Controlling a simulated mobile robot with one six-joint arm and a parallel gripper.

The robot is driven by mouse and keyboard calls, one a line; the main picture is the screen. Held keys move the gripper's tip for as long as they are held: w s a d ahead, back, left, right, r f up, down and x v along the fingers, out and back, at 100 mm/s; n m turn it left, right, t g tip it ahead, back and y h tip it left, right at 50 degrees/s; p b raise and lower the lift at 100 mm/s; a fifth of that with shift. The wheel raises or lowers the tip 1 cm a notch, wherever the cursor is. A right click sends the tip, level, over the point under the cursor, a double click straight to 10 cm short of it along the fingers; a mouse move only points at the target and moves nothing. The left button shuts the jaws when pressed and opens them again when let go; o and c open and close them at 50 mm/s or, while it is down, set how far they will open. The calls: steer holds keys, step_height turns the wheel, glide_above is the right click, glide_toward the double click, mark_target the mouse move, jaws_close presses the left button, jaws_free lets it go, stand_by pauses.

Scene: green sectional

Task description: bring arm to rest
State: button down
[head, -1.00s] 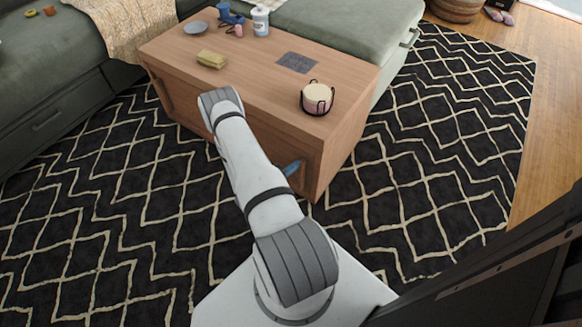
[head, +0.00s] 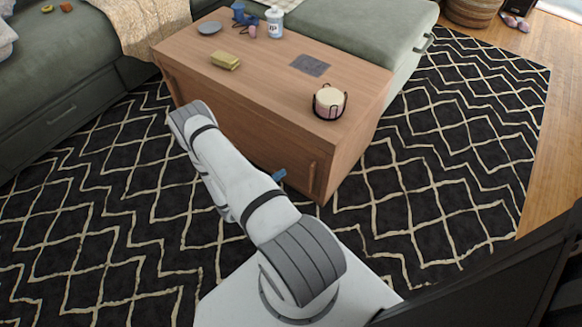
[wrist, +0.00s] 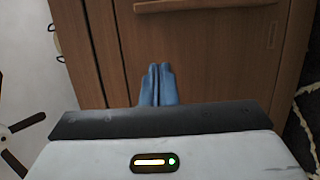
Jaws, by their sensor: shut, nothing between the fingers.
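My gripper shows in the wrist view (wrist: 158,72) with its two blue fingers together and nothing between them. It faces the wooden front of the coffee table (wrist: 205,60). In the head view only a bit of the blue gripper (head: 279,175) shows past my arm, low beside the table's front right corner. My white and grey arm (head: 235,180) is bent, its elbow at the left, in front of the table (head: 265,72). The arm hides most of the gripper in the head view.
On the table are a pink and white basket-like holder (head: 329,102), a grey mat (head: 310,65), a yellow block (head: 225,61), a grey dish (head: 209,28), a white bottle (head: 274,22) and a blue item (head: 239,12). A green sofa (head: 60,85) stands left. The patterned rug (head: 440,160) is open at right.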

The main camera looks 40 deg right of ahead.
steer(key=shift+w+a, duration=0.15)
steer(key=shift+a, duration=1.05)
steer(key=a+r+m+g+y+p, duration=0.1)
steer(key=a+r+g+y+p, duration=0.3)
steer(key=r, duration=0.9)
steer(key=r+m+y+p, duration=0.1)
steer(key=r+p, duration=0.4)
steer(key=r, duration=0.9)
steer(key=a+r+m+g+y+p, duration=0.1)
steer(key=a+r+g+y+p, duration=0.3)
steer(key=r, duration=0.9)
steer(key=s+a+r+n+t+y+p, duration=0.1)
steer(key=s+a+r+t+y+p, duration=0.2)
steer(key=r, duration=0.9)
steer(key=s+a+r+n+t+y+p, duration=0.1)
steer(key=s+a+r+t+y+p, duration=0.2)
steer(key=a+r+p, duration=0.3)
steer(key=s+a+r+n+t+y+p, duration=0.2)
steer(key=r+p, duration=0.7)
steer(key=r, duration=0.9)
steer(key=s+a+t+y, duration=0.1)
steer(key=s+a+t, duration=0.1)
steer(key=t, duration=0.1)
steer(key=shift+s+a+r+t, duration=0.15)
steer(key=shift+a+r+t, duration=0.15)
steer(key=shift+a, duration=0.1)
steer(key=shift+d, duration=0.1)
